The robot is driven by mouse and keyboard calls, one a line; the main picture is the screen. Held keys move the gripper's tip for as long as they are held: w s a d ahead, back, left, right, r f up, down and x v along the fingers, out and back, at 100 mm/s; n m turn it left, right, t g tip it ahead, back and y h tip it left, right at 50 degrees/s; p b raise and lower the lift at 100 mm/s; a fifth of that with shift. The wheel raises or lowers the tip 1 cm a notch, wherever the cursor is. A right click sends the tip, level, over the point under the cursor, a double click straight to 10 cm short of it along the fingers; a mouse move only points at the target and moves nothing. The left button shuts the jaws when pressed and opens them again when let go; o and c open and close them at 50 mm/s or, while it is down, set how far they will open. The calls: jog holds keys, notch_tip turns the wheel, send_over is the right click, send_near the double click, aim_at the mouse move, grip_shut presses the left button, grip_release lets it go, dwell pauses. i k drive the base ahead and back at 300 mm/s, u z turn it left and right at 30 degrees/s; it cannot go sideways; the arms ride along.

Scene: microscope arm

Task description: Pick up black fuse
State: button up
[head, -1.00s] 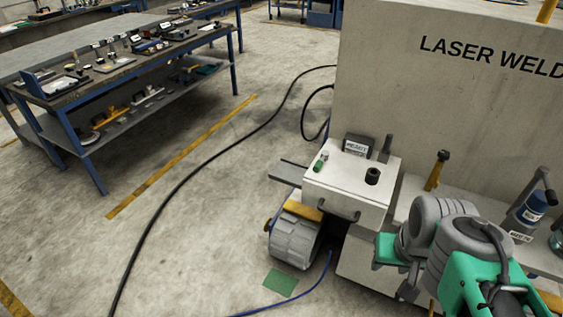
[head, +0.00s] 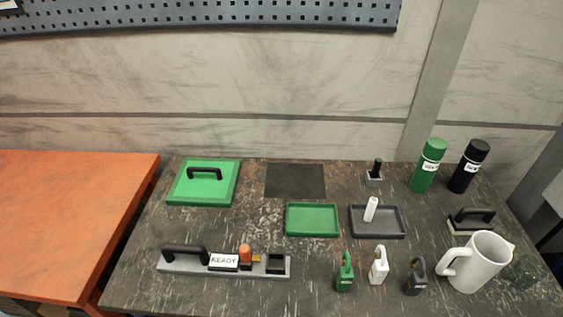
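I cannot tell for sure which thing is the black fuse. A small dark upright piece (head: 377,165) stands in a grey holder (head: 374,180) at the back of the dark worktable (head: 330,262). A black block (head: 276,260) sits at the right end of a grey strip (head: 190,268), beside an orange-topped piece (head: 245,253) and a READY label. A white cylinder (head: 371,209) leans in a dark grey tray (head: 388,230). My gripper is not in view.
A green tray (head: 313,232) and a green lidded box (head: 203,187) lie on the table. Green (head: 346,272), white (head: 378,266) and dark (head: 415,276) padlock-like pieces stand in front. A white mug (head: 478,262), green bottle (head: 428,165) and black bottle (head: 468,167) stand at right.

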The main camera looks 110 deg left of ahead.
aim_at(375, 171)
jog(key=u, duration=1.05)
jog(key=i, duration=0.9)
jog(key=u, duration=2.5)
jog(key=i, duration=0.5)
